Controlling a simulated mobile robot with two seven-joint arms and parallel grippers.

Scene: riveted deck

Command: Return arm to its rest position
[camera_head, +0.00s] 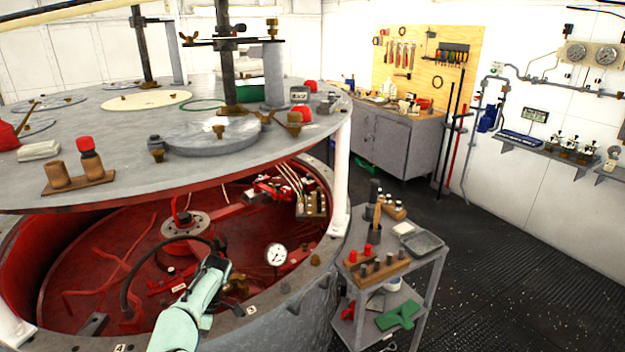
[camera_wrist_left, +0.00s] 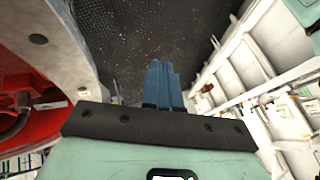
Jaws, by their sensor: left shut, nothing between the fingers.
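In the left wrist view, my left gripper (camera_wrist_left: 162,68) has its blue fingers together with nothing between them. Its fingers show against the dark deck floor (camera_wrist_left: 125,50), beside a grey curved rim with red inside, and touch nothing that I can see. In the head view, a pale green arm of mine reaches in from the bottom, left of centre, over the near edge of the open red-lined tank (camera_head: 75,250). No fingertips can be made out clearly at its end. My right gripper cannot be made out in either view.
A grey round plate (camera_head: 95,185) with fittings stands above the tank on posts. A small grey cart (camera_head: 425,243) with bottles and blocks stands right of the tank. A workbench (camera_head: 390,142) is behind. The floor at the right (camera_head: 530,270) is clear.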

